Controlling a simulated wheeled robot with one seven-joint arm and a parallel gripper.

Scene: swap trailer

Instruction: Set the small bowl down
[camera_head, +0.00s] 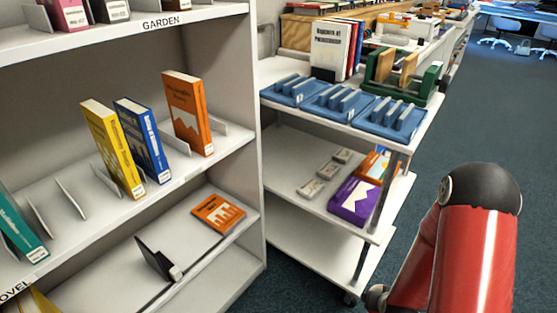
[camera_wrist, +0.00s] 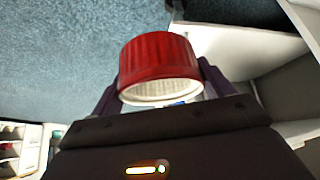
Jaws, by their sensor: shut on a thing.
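The small bowl (camera_wrist: 158,62) shows in the wrist view as a red, ribbed round thing with a pale rim and pale inside. My gripper (camera_wrist: 160,86) is shut on it, with one dark finger at each side. The bowl appears tilted in this view, and blue carpet shows behind it. In the head view neither the bowl nor the gripper can be made out; only my red arm shows at the lower right.
A bookshelf (camera_head: 80,195) with books and dividers fills the left of the head view. A white cart (camera_head: 285,150) stands beside it, with blue trays (camera_head: 340,100) on top and a purple book (camera_head: 355,200) below. Blue carpet (camera_head: 475,115) is open at right.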

